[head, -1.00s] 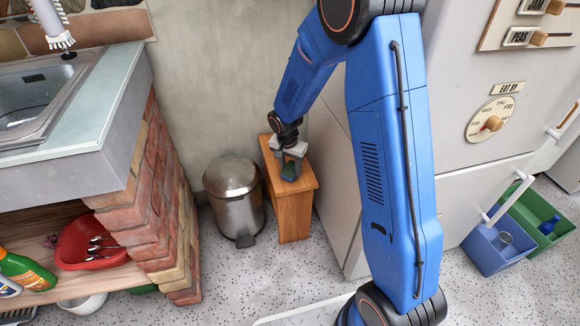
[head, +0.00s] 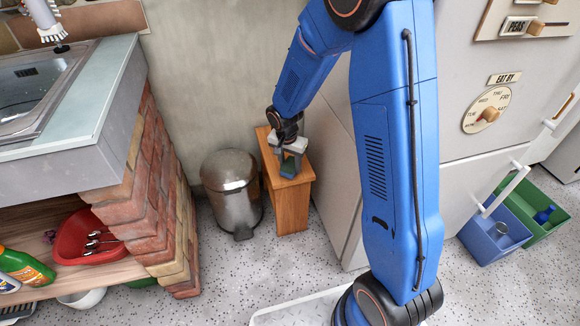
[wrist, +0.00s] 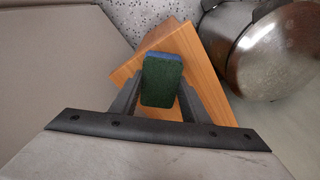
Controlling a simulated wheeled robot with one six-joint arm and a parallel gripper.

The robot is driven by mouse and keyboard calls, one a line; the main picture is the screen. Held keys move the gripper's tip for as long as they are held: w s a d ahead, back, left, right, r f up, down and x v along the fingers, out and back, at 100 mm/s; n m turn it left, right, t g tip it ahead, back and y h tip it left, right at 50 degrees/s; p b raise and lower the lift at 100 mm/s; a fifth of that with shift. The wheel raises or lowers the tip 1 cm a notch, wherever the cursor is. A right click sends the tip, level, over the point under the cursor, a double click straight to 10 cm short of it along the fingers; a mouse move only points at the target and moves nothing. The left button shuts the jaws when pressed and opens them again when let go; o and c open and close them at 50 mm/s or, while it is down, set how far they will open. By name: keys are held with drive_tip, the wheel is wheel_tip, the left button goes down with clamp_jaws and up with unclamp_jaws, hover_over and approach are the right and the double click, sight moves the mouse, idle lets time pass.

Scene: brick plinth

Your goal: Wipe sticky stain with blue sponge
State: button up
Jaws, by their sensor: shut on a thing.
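The sponge (wrist: 162,82) is blue with a dark green scouring side, and shows between my fingers in the wrist view. It also shows small in the head view (head: 289,169). My gripper (wrist: 160,95) is shut on it, over the top of a narrow wooden cabinet (head: 291,205). The wooden top also shows in the wrist view (wrist: 183,43). I cannot tell whether the sponge touches the wood. No sticky stain is visible in either view.
A steel pedal bin (head: 231,190) stands left of the cabinet, and a white fridge (head: 345,185) stands right. A brick plinth (head: 150,200) holds up the sink (head: 45,85). Blue (head: 490,240) and green (head: 548,220) crates are at the right.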

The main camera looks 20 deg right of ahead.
sight(291, 163)
drive_tip(key=shift+r, duration=2.3)
drive_tip(key=shift+r, duration=1.5)
